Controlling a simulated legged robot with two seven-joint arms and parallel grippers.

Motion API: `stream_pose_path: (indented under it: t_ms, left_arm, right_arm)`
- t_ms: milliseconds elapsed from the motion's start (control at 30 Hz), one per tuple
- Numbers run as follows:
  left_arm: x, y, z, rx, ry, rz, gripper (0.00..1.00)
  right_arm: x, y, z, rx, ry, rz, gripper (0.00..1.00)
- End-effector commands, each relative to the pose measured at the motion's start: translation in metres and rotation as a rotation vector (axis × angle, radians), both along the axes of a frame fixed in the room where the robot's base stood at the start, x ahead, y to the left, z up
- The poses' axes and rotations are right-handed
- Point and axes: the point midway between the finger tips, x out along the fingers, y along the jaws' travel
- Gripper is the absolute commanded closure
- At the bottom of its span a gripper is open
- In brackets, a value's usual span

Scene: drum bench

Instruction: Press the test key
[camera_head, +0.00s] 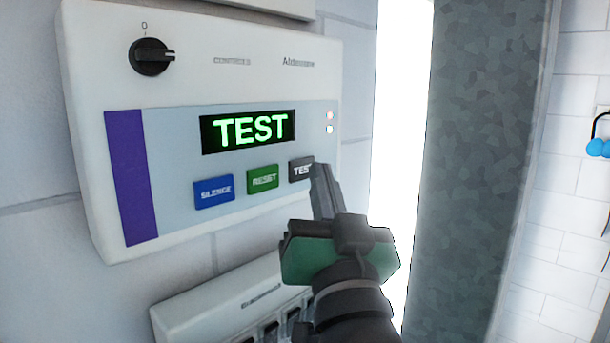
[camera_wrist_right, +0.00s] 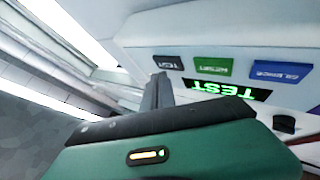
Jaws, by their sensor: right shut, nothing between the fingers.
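The grey test key (camera_head: 301,168) is the rightmost of three keys on a white wall panel (camera_head: 230,60). It also shows in the right wrist view (camera_wrist_right: 168,62). My right gripper (camera_head: 322,172) is shut and empty, its fingertips at the lower right edge of the test key in the head view. In the wrist view the fingers (camera_wrist_right: 160,82) end just below the key. I cannot tell whether they touch it. The display (camera_head: 248,131) reads TEST in green letters. My left gripper is not in view.
The green reset key (camera_head: 263,179) and blue silence key (camera_head: 214,191) sit left of the test key. A black rotary knob (camera_head: 151,57) is at the panel's upper left. A second white box (camera_head: 235,300) is below. A grey speckled column (camera_head: 475,170) stands at the right.

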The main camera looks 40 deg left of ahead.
Motion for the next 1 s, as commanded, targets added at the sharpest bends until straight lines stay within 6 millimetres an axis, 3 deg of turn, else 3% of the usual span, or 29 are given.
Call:
stream_pose_path:
  t_ms: [267, 700, 1000]
  left_arm:
    - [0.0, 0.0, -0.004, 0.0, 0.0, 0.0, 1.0]
    - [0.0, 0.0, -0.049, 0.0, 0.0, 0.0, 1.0]
    - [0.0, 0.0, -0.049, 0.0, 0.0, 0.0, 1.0]
  right_arm:
    - [0.0, -0.003, -0.002, -0.001, -0.001, 0.0, 1.0]
    - [-0.005, -0.054, -0.004, -0.001, -0.002, 0.0, 1.0]
    - [-0.005, -0.06, 0.0, -0.001, 0.001, 0.0, 1.0]
